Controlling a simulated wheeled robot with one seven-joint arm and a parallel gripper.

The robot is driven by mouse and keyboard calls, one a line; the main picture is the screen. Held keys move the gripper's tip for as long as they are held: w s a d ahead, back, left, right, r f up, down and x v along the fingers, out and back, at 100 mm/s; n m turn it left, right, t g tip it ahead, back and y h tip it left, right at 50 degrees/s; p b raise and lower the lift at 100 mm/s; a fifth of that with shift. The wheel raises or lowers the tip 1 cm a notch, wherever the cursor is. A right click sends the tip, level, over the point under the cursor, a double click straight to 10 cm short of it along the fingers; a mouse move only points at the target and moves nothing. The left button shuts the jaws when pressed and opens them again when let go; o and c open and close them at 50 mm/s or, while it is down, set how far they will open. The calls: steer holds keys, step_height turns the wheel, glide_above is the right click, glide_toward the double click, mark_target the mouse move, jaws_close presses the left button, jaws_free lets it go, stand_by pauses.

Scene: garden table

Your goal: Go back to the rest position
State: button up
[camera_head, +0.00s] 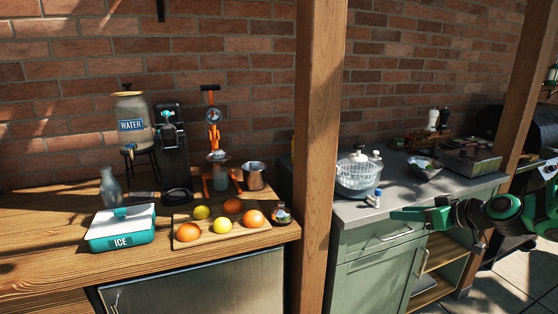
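My green and black arm reaches in from the right edge of the head view, in front of the grey-topped green cabinet (385,240). Its slim green end, my gripper (404,215), points left near the cabinet's front edge. The fingers are too small and edge-on to tell whether they are open or shut. I see no object held at its tip.
A wooden post (318,150) stands between the cabinet and the wooden counter (55,230). The counter holds an ice box (122,236), a fruit board (205,240) and a juicer (214,135). A basket (358,178) and small bottle (374,198) stand near my gripper.

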steer(key=s+d+m+g+h, duration=0.1)
steer(key=s+m+g+h, duration=0.1)
steer(key=s, duration=1)
steer(key=s+d+f+m+g+h, duration=0.1)
steer(key=s+m+g, duration=0.4)
steer(key=s, duration=0.8)
steer(key=s+d+m+g+h, duration=0.2)
steer(key=s+m+g+h, duration=0.1)
steer(key=s, duration=1)
steer(key=shift+s+d+f+m+g, duration=0.2)
steer(key=shift+f+m+g, duration=0.25)
steer(key=shift+m, duration=0.35)
steer(key=shift+r, duration=0.1)
steer(key=shift+w+f, duration=0.25)
steer(key=shift+w, duration=0.4)
steer(key=shift+c, duration=0.6)
